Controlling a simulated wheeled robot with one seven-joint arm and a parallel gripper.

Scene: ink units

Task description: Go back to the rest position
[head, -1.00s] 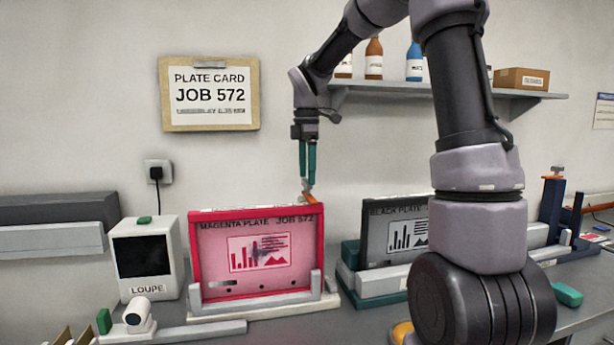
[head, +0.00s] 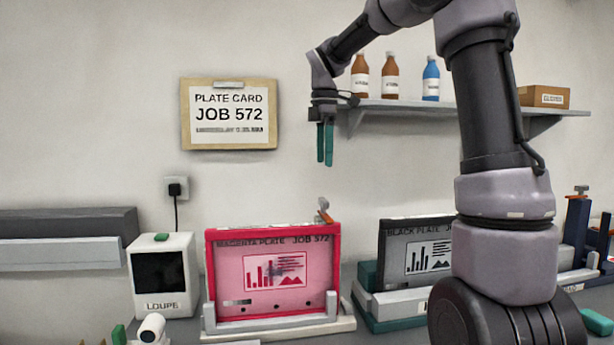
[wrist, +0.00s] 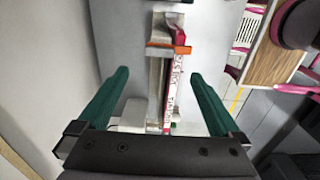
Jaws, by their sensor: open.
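My gripper (head: 325,143) hangs fingers-down in the air, above and a little right of the magenta plate (head: 250,282). Its two green fingers are apart and hold nothing; the wrist view (wrist: 160,95) shows a clear gap between them. The magenta plate stands upright in a pale holder on the bench, with an orange-and-grey clip (head: 323,212) at its top right corner. In the wrist view the plate's top edge (wrist: 171,95) and the orange clip (wrist: 168,50) lie well below the fingers.
A shelf (head: 440,107) with bottles (head: 390,77) and a cardboard box (head: 543,97) is right of my gripper. The black plate (head: 410,250) stands partly behind my arm. A loupe box (head: 163,275) is at left. A plate card (head: 229,114) hangs on the wall.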

